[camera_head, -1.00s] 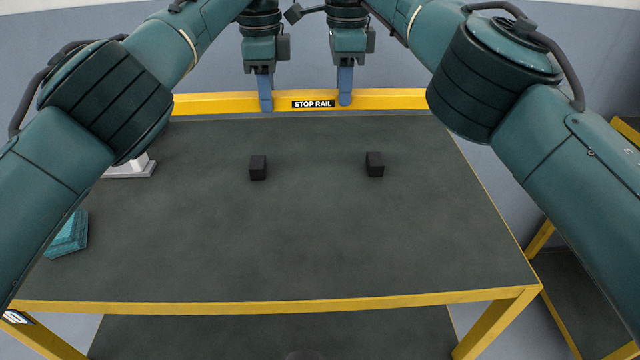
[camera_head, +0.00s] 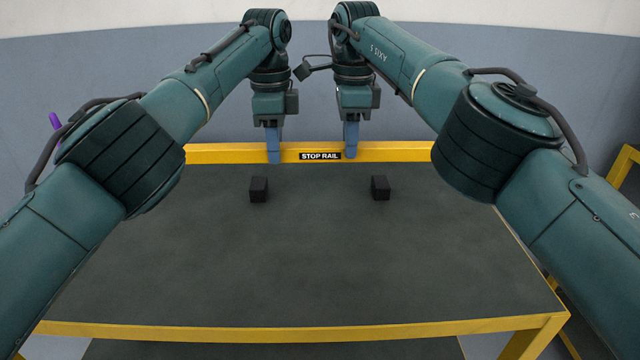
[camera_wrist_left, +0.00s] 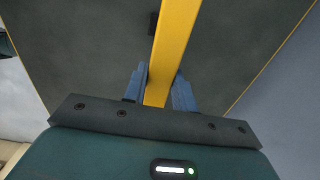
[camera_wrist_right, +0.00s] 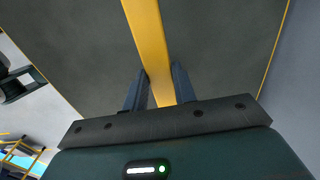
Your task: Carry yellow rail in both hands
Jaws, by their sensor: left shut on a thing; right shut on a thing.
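The yellow rail (camera_head: 400,152) lies crosswise at the far side of the dark table and bears a black "STOP RAIL" label. My left gripper (camera_head: 274,158) is shut on it left of the label. My right gripper (camera_head: 351,154) is shut on it right of the label. In the left wrist view the rail (camera_wrist_left: 172,45) runs between the blue fingers (camera_wrist_left: 158,90). In the right wrist view the rail (camera_wrist_right: 150,45) also passes between the fingers (camera_wrist_right: 160,90). Whether the rail touches the tabletop cannot be told.
Two small black blocks stand on the table (camera_head: 300,260), one at left (camera_head: 259,189) and one at right (camera_head: 380,188), nearer than the rail. The tabletop around them looks clear. A yellow frame (camera_head: 622,165) stands at the far right. A purple thing (camera_head: 55,121) shows at the left.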

